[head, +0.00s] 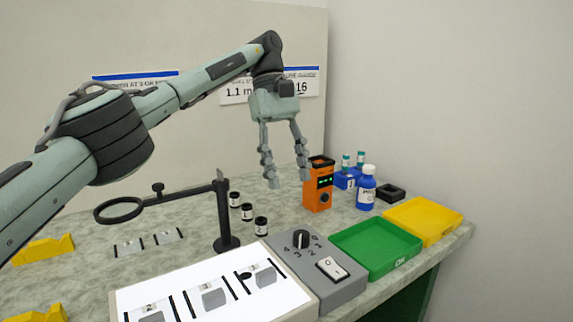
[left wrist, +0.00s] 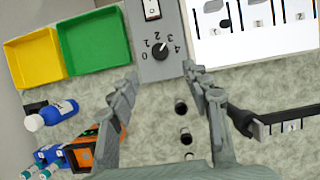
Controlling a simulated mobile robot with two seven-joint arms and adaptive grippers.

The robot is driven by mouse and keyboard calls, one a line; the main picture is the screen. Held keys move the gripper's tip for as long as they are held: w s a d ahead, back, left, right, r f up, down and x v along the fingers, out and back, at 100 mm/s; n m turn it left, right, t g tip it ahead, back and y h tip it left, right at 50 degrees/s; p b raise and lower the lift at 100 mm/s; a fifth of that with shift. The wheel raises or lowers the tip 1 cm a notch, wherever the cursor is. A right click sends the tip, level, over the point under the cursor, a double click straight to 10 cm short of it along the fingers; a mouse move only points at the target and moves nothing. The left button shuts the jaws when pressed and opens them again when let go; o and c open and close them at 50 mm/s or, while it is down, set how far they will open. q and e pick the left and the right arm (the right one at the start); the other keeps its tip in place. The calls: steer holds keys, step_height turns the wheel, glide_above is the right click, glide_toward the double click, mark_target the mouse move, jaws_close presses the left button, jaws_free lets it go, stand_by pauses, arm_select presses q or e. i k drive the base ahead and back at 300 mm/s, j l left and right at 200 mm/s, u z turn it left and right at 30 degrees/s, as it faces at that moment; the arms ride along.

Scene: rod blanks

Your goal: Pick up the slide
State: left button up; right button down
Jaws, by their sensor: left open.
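A pale strip with dark marks (left wrist: 291,127) shows at the right edge of the left wrist view. I cannot tell which piece is the task's slide. My left gripper (head: 287,182) is open and empty, pointing down above the table beside the orange device. It also shows in the left wrist view (left wrist: 165,76), fingers apart. My right gripper is in neither view.
A magnifier on a black stand (head: 222,215) and small black jars (head: 247,211) stand left of my gripper. The orange device (head: 317,190), blue bottle (head: 365,190), green tray (head: 375,250) and yellow tray (head: 424,220) are right. A white lit panel (head: 215,300) is in front.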

mark_target(259, 278)
steer(key=k+l, duration=1.6)
steer(key=l, duration=0.15)
